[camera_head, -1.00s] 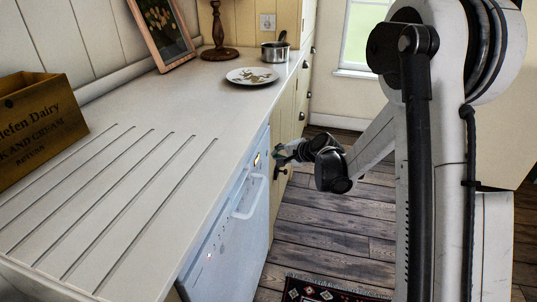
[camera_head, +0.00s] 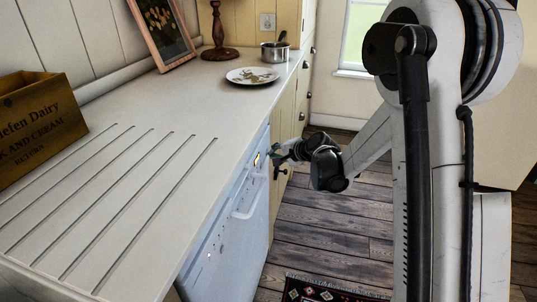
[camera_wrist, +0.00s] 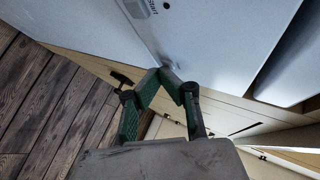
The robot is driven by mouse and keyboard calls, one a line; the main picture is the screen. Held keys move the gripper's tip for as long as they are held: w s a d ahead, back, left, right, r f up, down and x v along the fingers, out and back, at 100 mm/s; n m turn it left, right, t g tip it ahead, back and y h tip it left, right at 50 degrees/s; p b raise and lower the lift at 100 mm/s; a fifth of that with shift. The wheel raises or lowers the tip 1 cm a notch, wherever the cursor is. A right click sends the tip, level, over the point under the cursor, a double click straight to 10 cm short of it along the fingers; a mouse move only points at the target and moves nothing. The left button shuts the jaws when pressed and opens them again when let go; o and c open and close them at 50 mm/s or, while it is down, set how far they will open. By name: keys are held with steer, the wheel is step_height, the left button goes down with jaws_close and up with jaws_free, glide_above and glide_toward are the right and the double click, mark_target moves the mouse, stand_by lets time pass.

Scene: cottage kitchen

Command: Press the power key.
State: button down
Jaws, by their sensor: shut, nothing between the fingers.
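My gripper (camera_head: 270,153) is at the far end of the front, close to the display. In the wrist view my gripper (camera_wrist: 166,72) is shut and empty, its tips at or just off the white panel; contact cannot be told. A grey key marked START (camera_wrist: 140,7) and a dark dot (camera_wrist: 166,5) lie beyond the tips. I cannot tell which mark is the power key.
The counter (camera_head: 160,150) above holds a wooden crate (camera_head: 38,125), a plate (camera_head: 252,76), a saucepan (camera_head: 275,52) and a picture frame (camera_head: 165,35). Cream cabinets (camera_head: 285,120) adjoin the dishwasher. The wooden floor (camera_head: 335,215) in front is open, with a rug (camera_head: 325,291) nearby.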

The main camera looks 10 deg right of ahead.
steer(key=shift+s+d, duration=0.25)
steer(key=shift+d, duration=0.3)
steer(key=shift+s+d+b, duration=0.2)
steer(key=shift+s+d, duration=0.25)
steer(key=shift+d, duration=0.45)
steer(key=shift+s+d+b, duration=0.15)
steer(key=shift+s+d, duration=0.25)
steer(key=shift+d, duration=0.5)
steer(key=shift+s+d+b, duration=0.2)
steer(key=shift+s+d, duration=0.25)
steer(key=shift+d, duration=0.45)
